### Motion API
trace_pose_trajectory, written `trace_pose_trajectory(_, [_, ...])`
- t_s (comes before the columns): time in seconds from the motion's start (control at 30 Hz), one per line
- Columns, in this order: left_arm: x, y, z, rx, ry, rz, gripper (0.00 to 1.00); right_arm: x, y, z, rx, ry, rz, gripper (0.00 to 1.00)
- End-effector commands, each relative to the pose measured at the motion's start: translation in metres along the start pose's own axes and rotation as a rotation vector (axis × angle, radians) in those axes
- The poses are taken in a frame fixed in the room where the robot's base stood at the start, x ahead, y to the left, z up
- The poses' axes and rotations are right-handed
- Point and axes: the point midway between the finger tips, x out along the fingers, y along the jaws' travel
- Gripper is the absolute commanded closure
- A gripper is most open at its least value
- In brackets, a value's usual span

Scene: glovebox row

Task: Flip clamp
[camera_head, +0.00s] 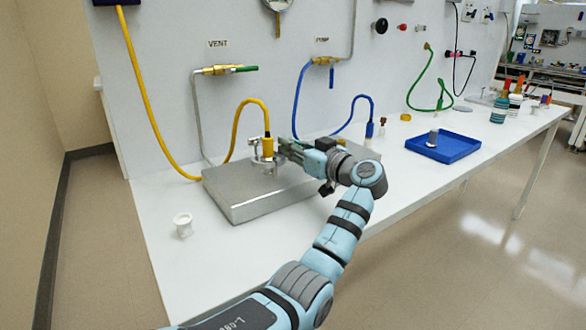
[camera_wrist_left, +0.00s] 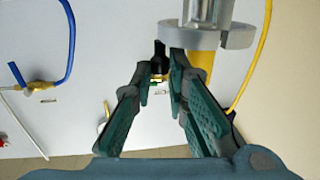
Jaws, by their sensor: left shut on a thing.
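The clamp (camera_head: 262,168) is a grey metal ring around the fitting under the yellow hose end (camera_head: 267,148), on top of a flat silver box (camera_head: 255,207). In the left wrist view the grey clamp ring (camera_wrist_left: 232,38) wraps a pale cylinder, and a dark lever (camera_wrist_left: 158,50) shows at its left side. My left gripper (camera_head: 284,148) reaches in from the right at the clamp. In the left wrist view its green fingertips (camera_wrist_left: 162,62) are close together around the dark lever. The exact contact is partly hidden by the fingers. My right gripper is not in view.
A blue hose (camera_head: 300,90) hangs behind the box, and a second blue hose end (camera_head: 369,128) stands to its right. A white spool-like part (camera_head: 183,225) sits front left. A blue tray (camera_head: 443,147) lies to the right. The table front left is mostly clear.

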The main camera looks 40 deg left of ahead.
Motion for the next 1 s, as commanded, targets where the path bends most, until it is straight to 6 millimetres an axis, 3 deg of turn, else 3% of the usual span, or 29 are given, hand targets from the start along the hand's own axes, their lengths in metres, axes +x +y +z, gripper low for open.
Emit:
trace_pose_trajectory(0.03, [0.001, 0.002, 0.005, 0.003, -0.004, -0.027, 1.00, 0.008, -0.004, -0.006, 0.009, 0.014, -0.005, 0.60])
trace_pose_trajectory(0.3, [0.007, 0.003, 0.001, 0.002, -0.005, -0.146, 1.00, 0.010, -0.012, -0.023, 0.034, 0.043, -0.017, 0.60])
trace_pose_trajectory(0.87, [0.009, -0.001, -0.001, 0.002, 0.002, -0.183, 1.00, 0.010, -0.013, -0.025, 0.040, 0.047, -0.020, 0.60])
trace_pose_trajectory(0.9, [0.009, -0.001, -0.001, 0.002, 0.002, -0.183, 0.83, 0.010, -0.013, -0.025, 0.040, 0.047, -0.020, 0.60])
trace_pose_trajectory(1.0, [0.008, -0.001, -0.001, 0.002, 0.002, -0.183, 0.67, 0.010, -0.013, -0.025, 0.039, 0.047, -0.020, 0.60])
